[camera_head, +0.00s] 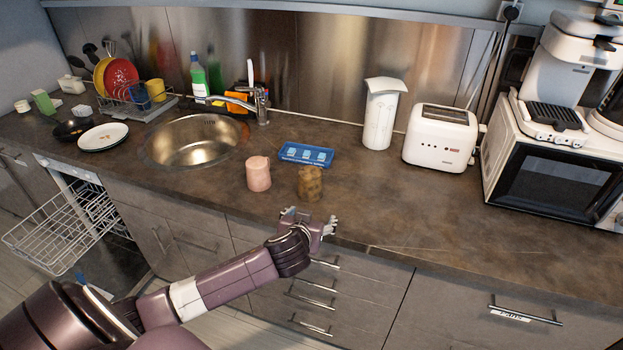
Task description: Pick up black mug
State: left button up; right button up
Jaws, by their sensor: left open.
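I cannot make out a plainly black mug in the head view. A mottled brown, cup-like vessel (310,183) stands upright on the dark countertop (400,215), near its front edge. A pink mug (258,174) stands upright just left of it. My left gripper (310,217) is open and empty at the front edge of the counter. Its spread fingers point toward the brown vessel, in front of it and apart from it. My right gripper is not in view.
A blue tray (306,154) lies behind the two vessels. A white canister (382,115), a toaster (440,137) and a microwave (553,165) stand to the right. The sink (197,142) is on the left. An open dishwasher rack (68,226) juts out at lower left.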

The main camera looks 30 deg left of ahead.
aim_at(307, 180)
pick_arm(q)
jog(key=shift+n+t+y, duration=0.5)
jog(key=shift+t, duration=0.2)
jog(key=w+a+r, duration=0.1)
jog(key=w+a, duration=0.1)
jog(key=w+a+r, duration=0.1)
jog(key=a+r, duration=0.1)
jog(key=w+a+r, duration=0.1)
jog(key=w, duration=0.1)
jog(key=shift+w+a+r, duration=0.15)
jog(key=shift+w+a, duration=0.2)
jog(key=shift+a, duration=0.05)
jog(key=shift+w+a, duration=0.2)
jog(key=shift+w, duration=0.15)
jog(key=shift+x, duration=0.8)
jog(key=shift+w+a+p, duration=0.15)
jog(key=shift+w+p, duration=0.4)
jog(key=p+x, duration=0.1)
jog(key=x, duration=0.2)
jog(key=shift+s, duration=0.1)
jog(key=shift+w+a+f, duration=0.1)
jog(key=shift+w+f, duration=0.35)
jog(key=shift+w, duration=0.05)
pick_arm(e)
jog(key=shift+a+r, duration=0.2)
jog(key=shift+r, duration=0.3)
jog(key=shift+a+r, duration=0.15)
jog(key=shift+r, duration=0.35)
pick_arm(q)
jog(key=shift+c, duration=0.4)
